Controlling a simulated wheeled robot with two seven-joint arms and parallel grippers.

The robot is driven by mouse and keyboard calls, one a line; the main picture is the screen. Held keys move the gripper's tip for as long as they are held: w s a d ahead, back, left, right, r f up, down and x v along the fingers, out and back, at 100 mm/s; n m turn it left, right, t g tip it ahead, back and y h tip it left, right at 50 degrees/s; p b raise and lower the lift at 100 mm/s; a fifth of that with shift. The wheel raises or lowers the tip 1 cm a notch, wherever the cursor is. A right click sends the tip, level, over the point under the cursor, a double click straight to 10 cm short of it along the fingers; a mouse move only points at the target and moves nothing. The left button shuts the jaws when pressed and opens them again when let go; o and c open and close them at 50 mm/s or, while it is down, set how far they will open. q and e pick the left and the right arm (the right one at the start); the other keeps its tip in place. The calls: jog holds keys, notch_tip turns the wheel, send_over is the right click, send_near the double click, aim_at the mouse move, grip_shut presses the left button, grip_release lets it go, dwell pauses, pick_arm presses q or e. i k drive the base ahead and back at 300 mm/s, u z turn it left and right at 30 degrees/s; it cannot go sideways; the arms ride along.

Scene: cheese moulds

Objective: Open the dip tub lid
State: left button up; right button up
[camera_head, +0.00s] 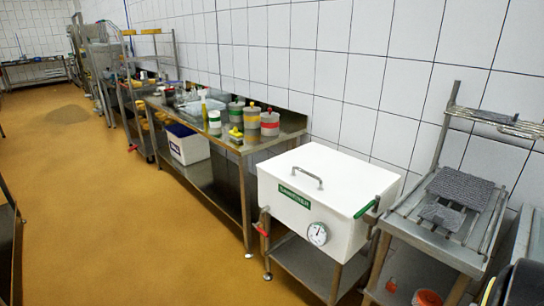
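The dip tub (278,215) is a white box on a metal stand right of centre, with a green label and a round dial on its front. Its white lid (338,172) lies flat and closed on top. A grey metal bar handle (308,178) stands on the lid near its front left edge. A green handle (367,208) sticks out at the tub's right end, and a red one (261,230) is low at its left end. Neither of my grippers shows in the view.
A steel table (235,140) with several pots stands left of the tub against the tiled wall. A metal rack (432,240) with grey pads stands close on the right. A dark shape at the bottom right corner is unclear. The yellow floor (130,220) in front is open.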

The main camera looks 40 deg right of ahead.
aim_at(345, 184)
jog(key=z, duration=0.2)
jog(key=i, duration=2.05)
jog(key=z, duration=1.75)
jog(key=i, duration=1.15)
jog(key=z, duration=0.95)
